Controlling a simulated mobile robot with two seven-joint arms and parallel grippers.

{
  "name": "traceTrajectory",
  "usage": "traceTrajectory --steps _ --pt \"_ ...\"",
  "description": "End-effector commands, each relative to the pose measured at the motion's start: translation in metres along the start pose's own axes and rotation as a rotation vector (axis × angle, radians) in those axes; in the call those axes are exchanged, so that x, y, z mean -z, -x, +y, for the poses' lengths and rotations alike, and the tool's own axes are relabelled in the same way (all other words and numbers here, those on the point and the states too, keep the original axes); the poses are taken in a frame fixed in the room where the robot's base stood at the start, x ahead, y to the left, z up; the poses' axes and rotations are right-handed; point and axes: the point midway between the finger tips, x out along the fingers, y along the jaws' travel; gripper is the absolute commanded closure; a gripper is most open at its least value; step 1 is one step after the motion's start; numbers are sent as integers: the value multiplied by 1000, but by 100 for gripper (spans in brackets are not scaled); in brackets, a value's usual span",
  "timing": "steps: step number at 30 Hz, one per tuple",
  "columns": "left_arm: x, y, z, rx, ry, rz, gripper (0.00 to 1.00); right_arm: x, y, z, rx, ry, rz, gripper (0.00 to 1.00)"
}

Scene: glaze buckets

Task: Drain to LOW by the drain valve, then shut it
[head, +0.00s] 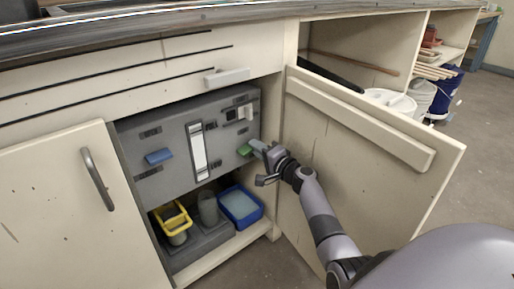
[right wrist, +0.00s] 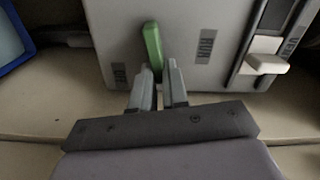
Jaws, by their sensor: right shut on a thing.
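A grey panel (head: 179,112) stands inside the open cabinet. It carries a blue lever (head: 158,156) on the left, a tall pale sight gauge (head: 198,150) in the middle and a green lever (head: 244,150) on the right. My right gripper (head: 262,151) is shut on the green lever. In the right wrist view the green lever (right wrist: 152,45) stands between the fingertips (right wrist: 160,76), with a label on each side; the right one seems to read RUN. My left gripper is not in view.
A blue tray (head: 261,212), a grey cup (head: 208,206) and a yellow bucket (head: 161,221) stand below the panel. The open cabinet door (head: 345,165) is close to my right arm. A white slider (right wrist: 266,63) sits beside the lever in the wrist view.

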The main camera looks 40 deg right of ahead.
Motion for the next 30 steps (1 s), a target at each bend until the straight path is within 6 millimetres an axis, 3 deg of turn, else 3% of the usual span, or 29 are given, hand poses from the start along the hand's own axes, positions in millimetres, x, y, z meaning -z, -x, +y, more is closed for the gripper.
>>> traceTrajectory --steps 12,29,30 --pt "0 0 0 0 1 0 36 -2 1 6 -2 -197 -2 100" --pt "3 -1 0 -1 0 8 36 -2 1 7 -3 -229 -2 100" --pt "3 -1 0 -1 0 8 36 -2 1 7 -3 -229 -2 80"
